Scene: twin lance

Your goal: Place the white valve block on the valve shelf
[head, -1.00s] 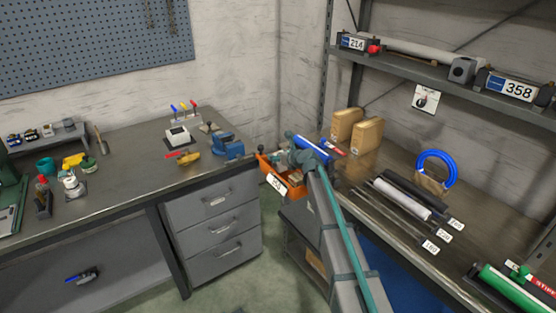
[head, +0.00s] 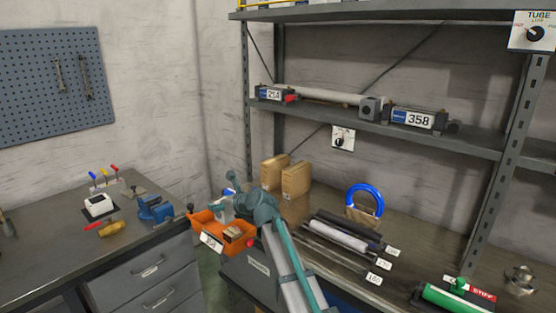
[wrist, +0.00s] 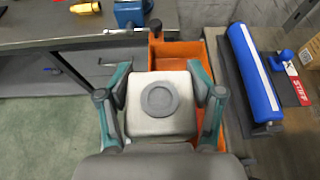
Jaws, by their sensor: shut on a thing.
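My gripper (wrist: 160,90) is shut on a whitish block (wrist: 150,122) with a round grey disc on top, which looks like the white valve block. The teal fingers press on its left and right sides. In the head view the gripper (head: 228,203) is partly hidden by my arm, and the pale block (head: 221,211) shows only in part. It is over or beside the orange bin (head: 203,240); its height above it is hard to tell. I cannot tell for sure which shelf is the valve shelf. A long rack shelf (head: 360,124) carries units labelled 214 and 358.
The left workbench (head: 40,262) holds a white box with coloured levers (head: 98,206) and a blue vise (head: 154,208). The right bench has tan blocks (head: 296,180), rods, a blue ring (head: 366,193) and a green tube (head: 452,299). A blue roll (wrist: 252,75) lies right of the bin.

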